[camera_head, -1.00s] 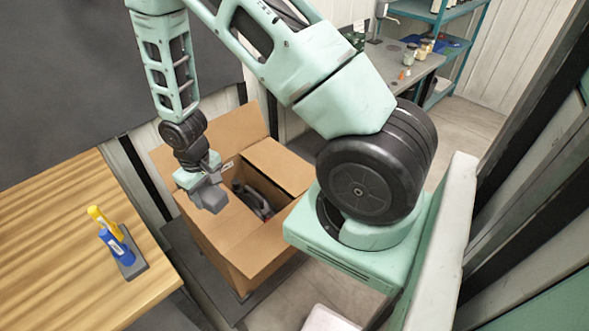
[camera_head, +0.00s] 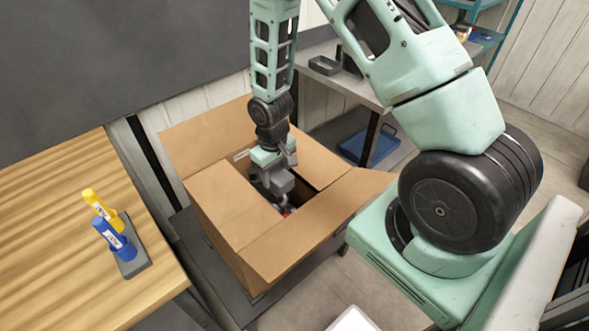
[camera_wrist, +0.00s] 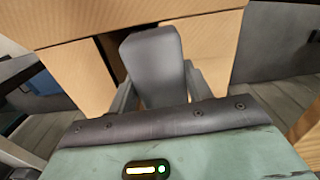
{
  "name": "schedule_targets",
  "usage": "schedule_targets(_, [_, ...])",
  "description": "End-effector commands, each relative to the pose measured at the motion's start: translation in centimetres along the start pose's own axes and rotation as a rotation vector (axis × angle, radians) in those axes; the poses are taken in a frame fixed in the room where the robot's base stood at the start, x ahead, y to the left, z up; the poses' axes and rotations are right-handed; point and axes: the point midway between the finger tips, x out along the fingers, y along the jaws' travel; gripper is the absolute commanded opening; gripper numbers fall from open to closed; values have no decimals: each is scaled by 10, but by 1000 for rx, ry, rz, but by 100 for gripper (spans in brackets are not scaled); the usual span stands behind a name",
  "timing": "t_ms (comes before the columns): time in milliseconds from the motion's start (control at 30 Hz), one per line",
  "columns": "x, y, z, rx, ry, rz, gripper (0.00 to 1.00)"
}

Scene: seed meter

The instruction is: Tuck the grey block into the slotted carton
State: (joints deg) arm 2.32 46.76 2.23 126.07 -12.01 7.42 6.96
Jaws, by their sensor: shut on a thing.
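My gripper (camera_head: 272,172) is shut on the grey block (camera_head: 276,184). In the head view it holds the block over the opening of the slotted carton (camera_head: 222,205). In the wrist view the grey block (camera_wrist: 153,62) stands out between the two fingers, with the carton's brown flaps (camera_wrist: 213,40) behind it. The carton's top flaps are spread and leave a dark slot in the middle. Some dark things and a bit of red show inside, partly hidden by my gripper. I cannot tell whether the block's lower end is below the flaps.
A wooden table (camera_head: 60,230) stands at left with a blue marker (camera_head: 112,240) and a yellow marker (camera_head: 103,208) in a grey holder (camera_head: 133,262). A grey bench (camera_head: 330,75) is behind, with a blue tray (camera_head: 370,147) below it. Floor is free right of the carton.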

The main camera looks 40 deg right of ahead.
Motion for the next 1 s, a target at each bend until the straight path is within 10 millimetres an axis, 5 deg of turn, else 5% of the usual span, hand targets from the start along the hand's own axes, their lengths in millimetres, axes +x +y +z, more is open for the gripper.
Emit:
schedule_targets(33, [18,3,-2,-53,1,-1,29])
schedule_targets(200, [44,15,-8,-392,3,-7,29])
schedule_targets(600, [51,52,-22,-1286,5,-1,29])
schedule_targets(1000, [55,62,-24,-1536,0,4,29])
